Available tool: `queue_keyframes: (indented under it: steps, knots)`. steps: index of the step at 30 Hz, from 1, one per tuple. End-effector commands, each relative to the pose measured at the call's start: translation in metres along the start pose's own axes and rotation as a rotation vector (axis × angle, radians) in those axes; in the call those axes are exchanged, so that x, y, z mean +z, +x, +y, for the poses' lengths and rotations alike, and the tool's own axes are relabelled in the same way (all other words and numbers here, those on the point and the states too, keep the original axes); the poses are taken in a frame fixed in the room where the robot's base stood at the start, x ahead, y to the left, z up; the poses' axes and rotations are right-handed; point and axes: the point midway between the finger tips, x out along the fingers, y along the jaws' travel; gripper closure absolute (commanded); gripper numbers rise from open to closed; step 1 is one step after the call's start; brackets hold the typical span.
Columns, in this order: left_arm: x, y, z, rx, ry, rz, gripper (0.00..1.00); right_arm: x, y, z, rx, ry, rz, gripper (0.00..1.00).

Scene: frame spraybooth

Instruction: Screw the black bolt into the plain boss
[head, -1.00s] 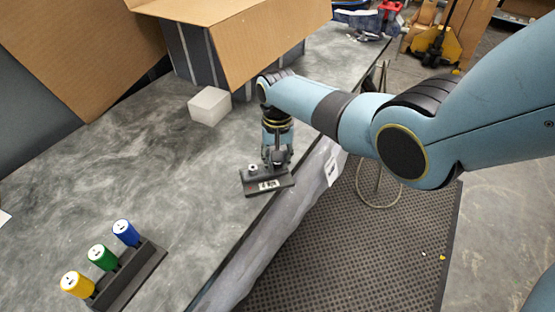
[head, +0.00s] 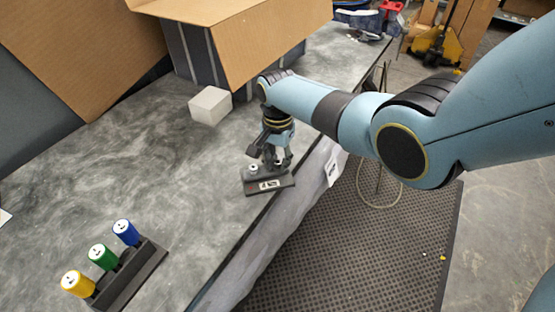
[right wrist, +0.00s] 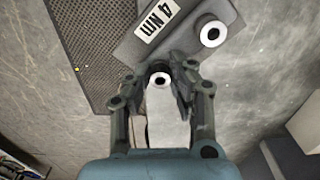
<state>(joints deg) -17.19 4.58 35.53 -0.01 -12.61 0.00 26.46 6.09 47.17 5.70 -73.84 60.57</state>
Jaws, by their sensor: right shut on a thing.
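A dark block (head: 284,186) with a white "4 Nm" label lies near the table's front edge; it also shows in the right wrist view (right wrist: 125,50). A boss (head: 253,168) with a pale ring and dark hole stands on the block's left part, clear of the fingers; the wrist view shows it too (right wrist: 212,33). My right gripper (right wrist: 160,82) points down at the block's other end, shut on what looks like the black bolt (right wrist: 159,69). A small pale ring with a dark centre shows between its fingertips. The bolt's lower end and whatever is under it are hidden. My left gripper is out of view.
A rack (head: 131,277) with yellow, green and blue handles stands at lower left. A white box (head: 210,105) and a large open carton (head: 235,45) stand farther back. The table between is clear. A dark floor mat (head: 350,245) lies beyond the front edge.

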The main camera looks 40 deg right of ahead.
Motion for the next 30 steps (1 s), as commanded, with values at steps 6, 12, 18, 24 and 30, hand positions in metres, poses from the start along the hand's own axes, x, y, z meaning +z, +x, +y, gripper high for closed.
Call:
queue_keyframes:
  steps: [6,12,18,24,30]
  knots:
    - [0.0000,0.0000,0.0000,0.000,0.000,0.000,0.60,-0.0003,0.0001,-0.0001,0.000,0.157,0.001,1.00]
    - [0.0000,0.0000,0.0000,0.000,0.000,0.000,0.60,-0.0004,0.0001,-0.0006,0.000,0.382,0.001,1.00]
    - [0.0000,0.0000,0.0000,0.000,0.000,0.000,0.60,-0.0004,0.0001,-0.0007,0.000,0.400,0.001,1.00]
    - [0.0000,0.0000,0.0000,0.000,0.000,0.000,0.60,-0.0005,0.0001,-0.0009,0.000,0.496,0.001,1.00]
    - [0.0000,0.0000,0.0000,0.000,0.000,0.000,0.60,-0.0008,0.0002,-0.0015,-0.001,0.758,0.001,1.00]
